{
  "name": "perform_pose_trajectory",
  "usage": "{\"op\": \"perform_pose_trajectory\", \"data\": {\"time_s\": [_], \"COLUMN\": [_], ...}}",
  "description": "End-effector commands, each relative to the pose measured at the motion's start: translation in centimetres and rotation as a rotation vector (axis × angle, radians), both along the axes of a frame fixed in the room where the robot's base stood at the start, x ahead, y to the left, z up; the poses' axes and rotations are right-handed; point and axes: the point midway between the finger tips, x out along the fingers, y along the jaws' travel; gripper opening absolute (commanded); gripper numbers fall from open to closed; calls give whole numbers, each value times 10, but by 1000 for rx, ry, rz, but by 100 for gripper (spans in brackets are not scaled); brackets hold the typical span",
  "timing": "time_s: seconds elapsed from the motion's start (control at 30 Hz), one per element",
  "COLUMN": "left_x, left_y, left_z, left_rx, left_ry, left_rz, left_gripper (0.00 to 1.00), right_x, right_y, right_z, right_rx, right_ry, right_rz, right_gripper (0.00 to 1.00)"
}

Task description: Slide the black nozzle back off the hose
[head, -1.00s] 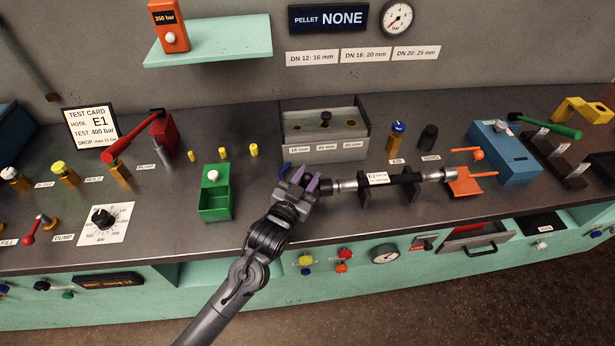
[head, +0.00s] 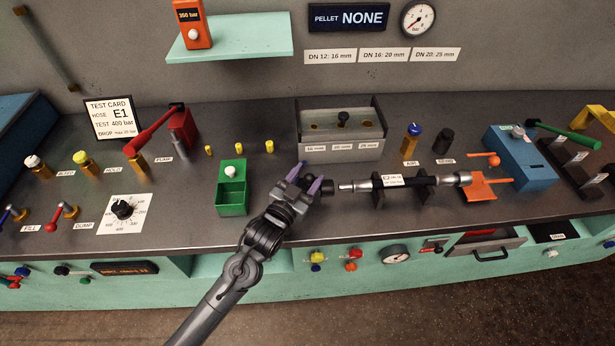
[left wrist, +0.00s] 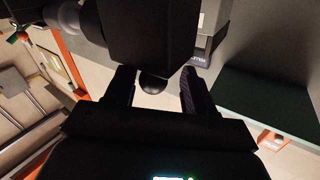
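The black nozzle (head: 327,189) is in line with the left end of the hose (head: 424,181), and a bare metal end fitting (head: 352,186) shows right beside it. The nozzle appears at or just clear of the fitting's tip; the exact gap is too small to tell. My left gripper (head: 307,178) has its purple fingers at the nozzle's left side and appears shut on it. In the left wrist view a dark body (left wrist: 140,35) fills the space at the fingertips, with a round black knob (left wrist: 152,83) below it. My right gripper is out of view.
The hose lies on black cradles (head: 378,198) on the dark bench. An orange bracket (head: 484,187) and a blue box (head: 525,158) stand to its right. A grey pellet tray (head: 340,130) is behind, and a green box (head: 232,198) left of my gripper.

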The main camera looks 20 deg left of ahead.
Motion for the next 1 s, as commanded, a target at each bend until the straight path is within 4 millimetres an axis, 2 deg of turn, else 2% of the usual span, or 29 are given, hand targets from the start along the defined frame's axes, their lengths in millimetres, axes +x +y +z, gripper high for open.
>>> {"op": "perform_pose_trajectory", "data": {"time_s": [0.27,0.43,0.8,1.0], "left_x": [-1,-11,-71,-96], "left_y": [-2,0,11,15], "left_z": [-1,-1,-1,0], "left_rx": [0,0,1,1], "left_ry": [2,3,3,1], "left_rz": [-3,-4,-2,-3], "left_gripper": [54,54,54,54], "right_x": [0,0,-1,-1], "right_y": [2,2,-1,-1], "right_z": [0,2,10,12], "right_rx": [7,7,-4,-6], "right_ry": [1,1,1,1], "right_rz": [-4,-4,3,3], "right_gripper": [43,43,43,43]}}
